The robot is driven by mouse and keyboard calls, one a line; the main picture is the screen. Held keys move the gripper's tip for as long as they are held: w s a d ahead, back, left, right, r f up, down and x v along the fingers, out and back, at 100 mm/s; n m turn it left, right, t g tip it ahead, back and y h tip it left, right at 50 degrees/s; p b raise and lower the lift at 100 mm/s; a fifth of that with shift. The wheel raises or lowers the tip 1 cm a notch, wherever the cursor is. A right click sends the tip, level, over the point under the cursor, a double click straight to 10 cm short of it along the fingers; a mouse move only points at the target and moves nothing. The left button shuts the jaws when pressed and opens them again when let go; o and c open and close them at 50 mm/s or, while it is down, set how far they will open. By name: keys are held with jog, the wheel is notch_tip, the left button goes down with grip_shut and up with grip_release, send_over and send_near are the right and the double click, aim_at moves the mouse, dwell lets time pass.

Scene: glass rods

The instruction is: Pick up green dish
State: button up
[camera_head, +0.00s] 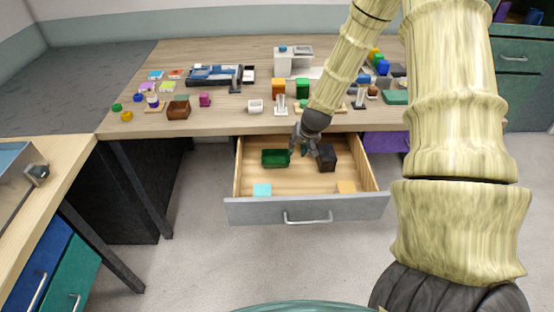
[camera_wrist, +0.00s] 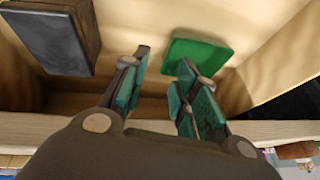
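The green dish (camera_head: 275,158) is a small rectangular dish in the back left of the open drawer (camera_head: 282,184). In the wrist view the green dish (camera_wrist: 200,54) shows as a flat green shape just beyond and beside the right fingertip. My gripper (camera_head: 305,149) is low over the drawer, between the dish and a dark box. In the wrist view my gripper (camera_wrist: 164,60) is open, with its two teal-padded fingers apart and nothing between them. Whether the right finger touches the dish cannot be told.
The dark box (camera_head: 327,158) lies in the drawer on the other side of my gripper and also shows in the wrist view (camera_wrist: 48,40). A cyan block (camera_head: 262,190) and an orange block (camera_head: 346,187) lie near the drawer front. The tabletop (camera_head: 225,118) behind holds many small items.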

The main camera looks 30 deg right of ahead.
aim_at(276, 159)
jog(key=w+f, duration=0.2)
jog(key=shift+w+a+f, duration=0.1)
jog(key=shift+w+f, duration=0.2)
jog(key=shift+f, duration=0.05)
jog(key=shift+s, duration=0.4)
jog(key=x, duration=0.1)
jog(key=p+x, duration=0.1)
jog(key=x, duration=0.1)
jog(key=shift+w+a, duration=0.2)
jog(key=shift+w, duration=0.1)
jog(key=shift+x, duration=0.75)
grip_shut()
